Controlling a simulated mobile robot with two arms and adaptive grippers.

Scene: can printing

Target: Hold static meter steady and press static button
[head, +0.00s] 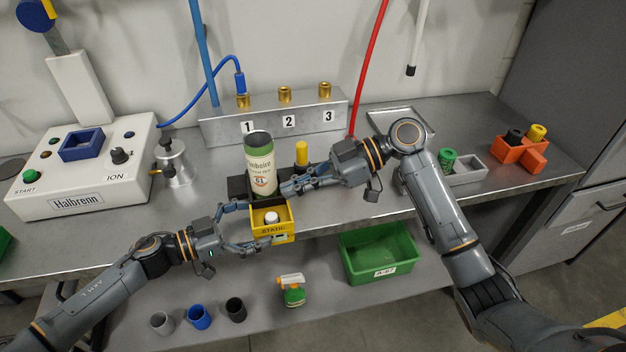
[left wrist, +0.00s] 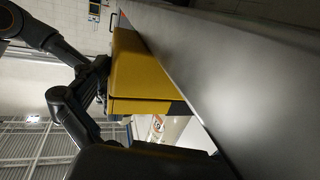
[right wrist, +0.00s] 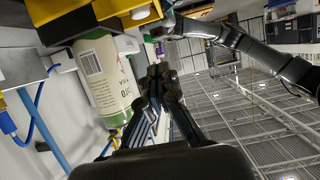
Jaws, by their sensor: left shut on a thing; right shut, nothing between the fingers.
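The yellow static meter (head: 284,222), with a "STATIC" label on its front, is at the bench's front edge. A round white static button (head: 271,217) sits on it and also shows in the right wrist view (right wrist: 140,12). My left gripper (head: 262,228) is shut on the meter; the meter's yellow side (left wrist: 145,62) fills the middle of the left wrist view. My right gripper (head: 284,188) is shut and empty, above and right of the meter, beside the can. Its closed fingertips (right wrist: 160,72) are apart from the button in the right wrist view.
A green and cream can (head: 260,168) stands upright in a black holder just behind the meter. A yellow-topped piece (head: 301,153) is right of it. The ION box (head: 80,165) is left. A green bin (head: 378,255) and cups are on the lower shelf.

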